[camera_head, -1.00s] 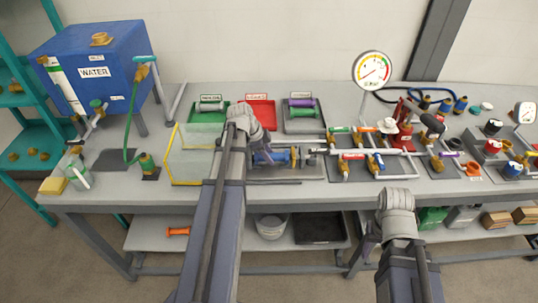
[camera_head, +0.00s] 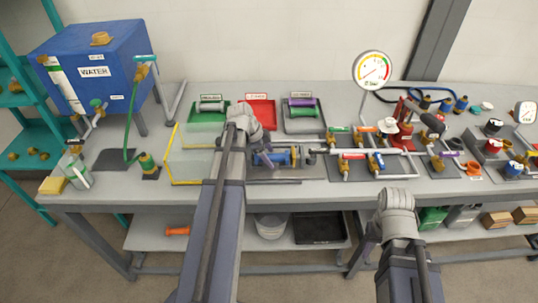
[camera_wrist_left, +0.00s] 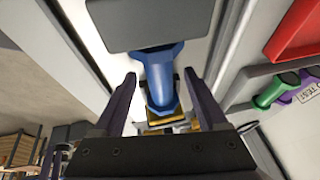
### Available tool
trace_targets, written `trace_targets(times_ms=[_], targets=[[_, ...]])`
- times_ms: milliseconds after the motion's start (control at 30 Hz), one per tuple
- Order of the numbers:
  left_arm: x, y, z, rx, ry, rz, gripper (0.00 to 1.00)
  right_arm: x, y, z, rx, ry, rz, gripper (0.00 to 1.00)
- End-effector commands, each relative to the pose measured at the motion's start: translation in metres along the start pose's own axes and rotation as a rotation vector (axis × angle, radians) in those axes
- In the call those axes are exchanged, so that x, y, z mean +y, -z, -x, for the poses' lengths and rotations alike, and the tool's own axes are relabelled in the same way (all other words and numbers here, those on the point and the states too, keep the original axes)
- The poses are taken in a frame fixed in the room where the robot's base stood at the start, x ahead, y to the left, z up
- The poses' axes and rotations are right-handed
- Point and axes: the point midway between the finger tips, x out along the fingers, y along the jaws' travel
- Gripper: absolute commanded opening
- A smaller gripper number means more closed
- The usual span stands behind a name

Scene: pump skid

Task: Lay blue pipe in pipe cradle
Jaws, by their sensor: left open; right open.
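The blue pipe (camera_head: 272,158) lies across a grey fixture on the bench, just right of the clear yellow-edged guard. In the left wrist view the blue pipe (camera_wrist_left: 160,77) lies between the two open fingers of my left gripper (camera_wrist_left: 155,92). A gap shows on each side, so the fingers do not grip it. A grey block hides its far end, and brass-coloured parts show at its near end. In the head view my left arm partly covers this gripper. My right arm is folded at the bench front, its fingers hidden. I cannot single out the pipe cradle.
The clear guard (camera_head: 192,163) stands close to the left of my left arm. Behind are a green tray (camera_head: 196,119), a red tray (camera_head: 258,114) and a grey tray (camera_head: 304,128) with purple and green pipes. Piping and valves (camera_head: 372,152) crowd the bench to the right.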

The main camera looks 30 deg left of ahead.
Motion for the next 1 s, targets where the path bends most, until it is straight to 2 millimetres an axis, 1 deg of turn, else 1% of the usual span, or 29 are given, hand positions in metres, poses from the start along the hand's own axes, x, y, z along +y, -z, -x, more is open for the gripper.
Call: trace_targets(times_ms=[167,267,500,633,767,1000], targets=[[0.000,0.001,0.012,0.000,0.000,0.001,0.75,0.001,-0.001,0.011,0.000,0.000,0.000,0.50],[0.000,0.002,0.023,0.001,0.000,0.002,0.75,0.002,-0.001,0.021,0.000,0.000,0.000,0.50],[-0.001,0.003,0.057,0.001,0.000,0.001,0.75,0.005,-0.003,0.053,0.000,0.000,0.000,0.50],[-0.001,0.002,0.072,0.001,0.001,0.002,0.75,0.006,-0.004,0.066,0.000,0.000,0.000,0.50],[0.000,0.001,0.078,0.001,0.001,0.001,0.75,0.007,-0.004,0.071,0.000,0.000,0.000,0.50],[0.000,0.000,0.077,0.001,0.000,0.000,0.75,0.007,-0.004,0.070,0.000,0.000,0.000,0.50]])
